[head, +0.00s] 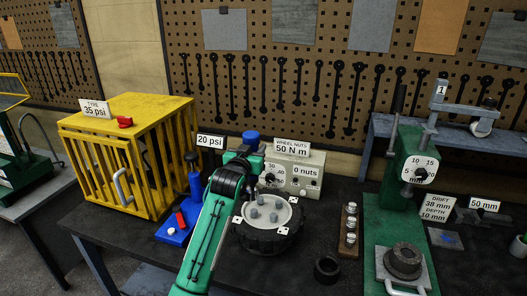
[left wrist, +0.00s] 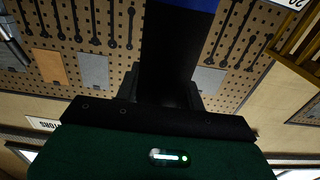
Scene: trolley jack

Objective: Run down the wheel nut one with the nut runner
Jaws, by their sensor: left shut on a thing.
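The wheel (head: 262,240) lies flat on the bench, a dark tyre with a light disc carrying several grey studs or nuts. I cannot single out wheel nut one. My left gripper (head: 246,150) is behind the wheel, apart from it, shut on the blue and black nut runner (head: 251,135). In the left wrist view the nut runner (left wrist: 178,50) is a dark body with a blue end between the fingers. Its lower end is hidden in the head view. The nut-runner box (head: 293,170) reads "50 N m" and "0 nuts". My right gripper is not in view.
A yellow cage (head: 130,150) and a blue tool stand (head: 183,215) are to the left. A wooden strip with several nuts (head: 349,230), a black ring (head: 327,268) and a green press (head: 405,200) are to the right. A pegboard (head: 280,90) closes off the back.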

